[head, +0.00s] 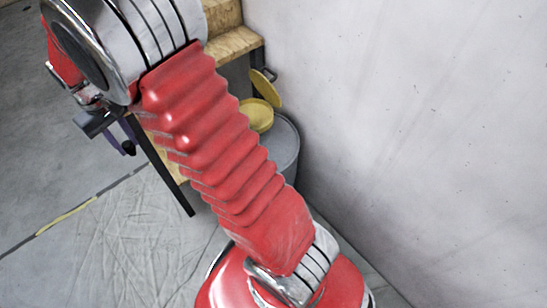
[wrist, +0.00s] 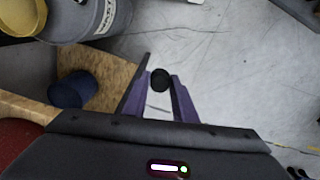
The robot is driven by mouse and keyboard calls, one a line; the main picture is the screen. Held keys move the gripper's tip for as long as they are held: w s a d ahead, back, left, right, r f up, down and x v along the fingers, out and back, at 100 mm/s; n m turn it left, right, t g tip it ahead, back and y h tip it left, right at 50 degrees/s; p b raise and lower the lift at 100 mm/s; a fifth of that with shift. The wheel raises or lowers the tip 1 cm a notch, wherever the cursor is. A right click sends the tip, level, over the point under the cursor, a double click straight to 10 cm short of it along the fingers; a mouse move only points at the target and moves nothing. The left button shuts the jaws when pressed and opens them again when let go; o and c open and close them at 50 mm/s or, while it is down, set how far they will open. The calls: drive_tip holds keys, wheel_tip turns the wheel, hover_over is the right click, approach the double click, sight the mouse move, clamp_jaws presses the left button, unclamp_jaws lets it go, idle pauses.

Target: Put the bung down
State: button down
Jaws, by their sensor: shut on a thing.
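A small black round bung (wrist: 160,80) is held between the tips of my gripper (wrist: 161,84) in the wrist view. The two purple-sided fingers are shut on it, one on each side. Pale floor shows beyond it, and the wooden surface (wrist: 101,70) lies to the left of the fingers. In the head view, my gripper (head: 121,138) is partly hidden behind my arm, with the dark bung (head: 128,148) at its end. The gap between bung and floor cannot be judged.
A dark blue cylinder (wrist: 72,90) stands on the wooden surface. A grey drum (head: 284,146) with yellow dish-like things (head: 257,114) stands by the pale wall (head: 400,120). A black table leg (head: 167,175) stands near my gripper. Open floor (head: 90,235) lies at lower left.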

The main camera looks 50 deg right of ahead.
drive_tip(key=s+d+f+m, duration=0.1)
drive_tip(key=s+d+f, duration=0.35)
drive_tip(key=d, duration=0.55)
drive_tip(key=s+d+f, duration=0.3)
drive_tip(key=s+d, duration=0.3)
drive_tip(key=d, duration=0.4)
drive_tip(key=s+d+f+m, duration=0.1)
drive_tip(key=s+d+f, duration=0.35)
drive_tip(key=d, duration=0.65)
drive_tip(key=s+d+f, duration=0.3)
drive_tip(key=s+d, duration=0.3)
drive_tip(key=s, duration=0.4)
drive_tip(key=shift+s+d+f+m, duration=0.15)
drive_tip(key=shift+d+f+m, duration=0.05)
drive_tip(key=shift+m, duration=0.1)
drive_tip(key=shift+f, duration=0.1)
drive_tip(key=shift+f, duration=2.85)
drive_tip(key=shift+f, duration=2.05)
